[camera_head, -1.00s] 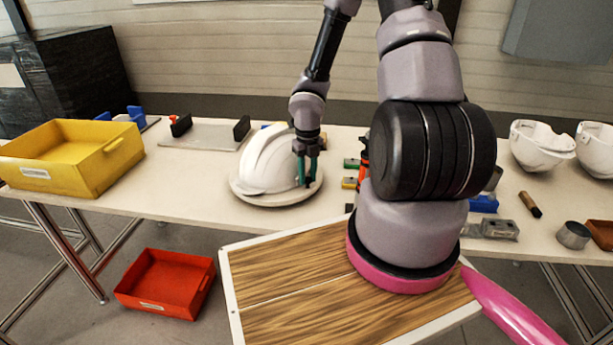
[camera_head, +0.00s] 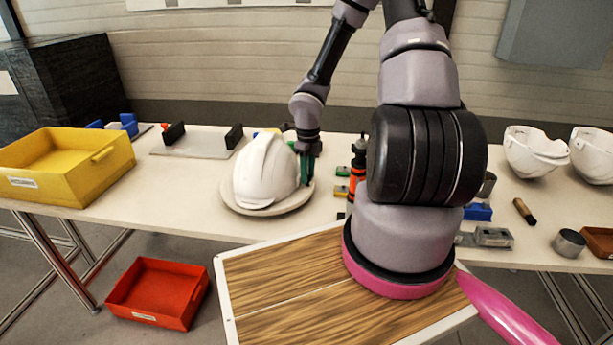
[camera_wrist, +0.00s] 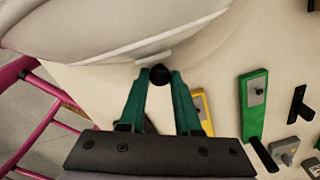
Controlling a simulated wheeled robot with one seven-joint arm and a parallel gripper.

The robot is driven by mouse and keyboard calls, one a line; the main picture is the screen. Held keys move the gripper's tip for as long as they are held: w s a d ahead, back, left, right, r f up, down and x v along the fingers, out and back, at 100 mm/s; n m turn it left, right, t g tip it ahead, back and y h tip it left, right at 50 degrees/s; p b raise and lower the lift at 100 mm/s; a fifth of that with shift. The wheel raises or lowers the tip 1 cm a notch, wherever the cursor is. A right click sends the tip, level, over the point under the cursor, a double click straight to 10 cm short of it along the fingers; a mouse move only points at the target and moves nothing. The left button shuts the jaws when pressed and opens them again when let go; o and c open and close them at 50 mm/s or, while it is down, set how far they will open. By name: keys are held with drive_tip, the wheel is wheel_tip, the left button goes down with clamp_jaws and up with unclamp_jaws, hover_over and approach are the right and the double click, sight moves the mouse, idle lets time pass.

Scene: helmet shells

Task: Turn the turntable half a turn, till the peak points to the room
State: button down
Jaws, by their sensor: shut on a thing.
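A white helmet shell (camera_head: 265,170) sits on a round pale turntable (camera_head: 292,205) on the bench. Its peak is at the near side, facing the front edge of the bench and slightly left. My gripper (camera_head: 306,180) is at the right side of the turntable, beside the shell. In the wrist view, the green fingers of my gripper (camera_wrist: 160,78) are closed around a dark round knob (camera_wrist: 159,74) at the turntable's rim. The shell (camera_wrist: 70,25) fills the upper left there. The knob is hidden in the head view.
A yellow bin (camera_head: 70,165) stands on the bench at left, with a plate with black uprights (camera_head: 192,145) behind. Tools and small blocks (camera_head: 480,212) lie at right, near other white shells (camera_head: 533,152). A red bin (camera_head: 158,292) is on the floor.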

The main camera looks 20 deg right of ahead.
drive_tip(key=shift+w+d+n, duration=0.15)
drive_tip(key=shift+w+n, duration=0.2)
drive_tip(key=shift+n, duration=0.05)
drive_tip(key=shift+w, duration=0.15)
drive_tip(key=c, duration=0.6)
unclamp_jaws()
drive_tip(key=shift+d, duration=0.1)
drive_tip(key=shift+r, duration=0.1)
